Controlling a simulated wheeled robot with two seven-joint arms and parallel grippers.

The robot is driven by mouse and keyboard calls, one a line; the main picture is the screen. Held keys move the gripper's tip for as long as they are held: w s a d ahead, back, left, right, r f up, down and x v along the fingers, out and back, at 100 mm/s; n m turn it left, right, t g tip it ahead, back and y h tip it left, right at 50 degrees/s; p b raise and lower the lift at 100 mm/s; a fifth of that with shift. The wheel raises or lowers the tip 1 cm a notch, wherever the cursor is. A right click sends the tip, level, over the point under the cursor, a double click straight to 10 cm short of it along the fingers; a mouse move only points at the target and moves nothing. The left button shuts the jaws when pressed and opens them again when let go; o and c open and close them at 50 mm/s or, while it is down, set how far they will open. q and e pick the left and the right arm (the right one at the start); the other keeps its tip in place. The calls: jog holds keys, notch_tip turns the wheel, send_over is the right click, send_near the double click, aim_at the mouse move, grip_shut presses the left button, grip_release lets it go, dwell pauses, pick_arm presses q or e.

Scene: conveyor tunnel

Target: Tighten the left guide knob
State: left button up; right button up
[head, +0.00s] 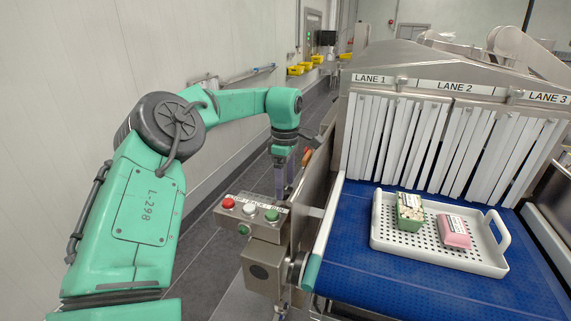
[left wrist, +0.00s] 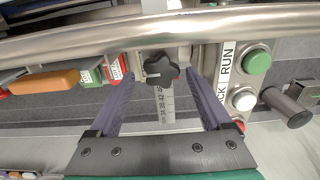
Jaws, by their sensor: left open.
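The left guide knob is a black star-shaped knob (left wrist: 160,68) in the upper middle of the left wrist view. A pale ruled scale (left wrist: 166,104) runs below it. My left gripper (left wrist: 160,78) is open, with one dark finger on each side of the knob and gaps between. I cannot tell how deep the fingers reach. In the head view my left gripper (head: 282,178) points down beside the conveyor's left side wall, and the knob cannot be made out there. My right gripper is not in view.
A button box (head: 250,208) stands close beside my left gripper. A metal rail (left wrist: 90,40) crosses above the knob, and an orange handle (left wrist: 45,80) is to its left. A white tray (head: 386,240) with two packs sits on the blue belt (head: 350,270) before the strip curtain.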

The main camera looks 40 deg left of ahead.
pick_arm(q)
notch_tip(320, 180, up, 7)
jog(key=shift+r, duration=0.15)
notch_tip(320, 180, up, 6)
jog(key=p, duration=0.2)
send_over(285, 190)
jog(key=shift+r, duration=0.15)
